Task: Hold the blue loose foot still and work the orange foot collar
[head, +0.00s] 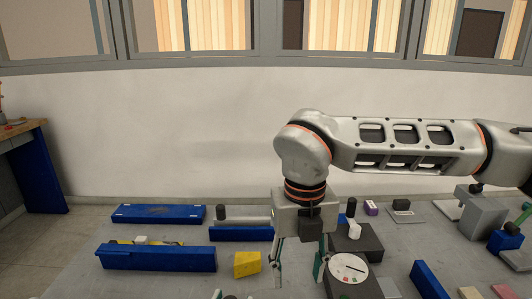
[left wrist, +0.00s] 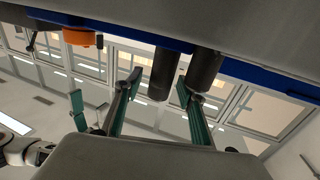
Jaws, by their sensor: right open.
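In the left wrist view an orange collar-like part (left wrist: 78,38) sits at the upper left under a blue-edged body (left wrist: 135,32) seen from below. My left gripper (left wrist: 159,82) is open, its green-padded fingers apart. Two dark cylinders (left wrist: 204,68) hang from that body beyond the fingers; one shows between the fingertips, with no clear contact. I cannot tell which part is the blue loose foot. In the head view my right gripper (head: 299,265) points down over the table, open and empty, between a yellow block and a dark box. My left gripper is not in the head view.
On the grey table (head: 90,282) lie blue bars (head: 160,258), a yellow block (head: 247,263), a dark box with a white dial (head: 348,268) and another dark box (head: 366,240). Smaller blocks crowd the right side. The table's near left is clear.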

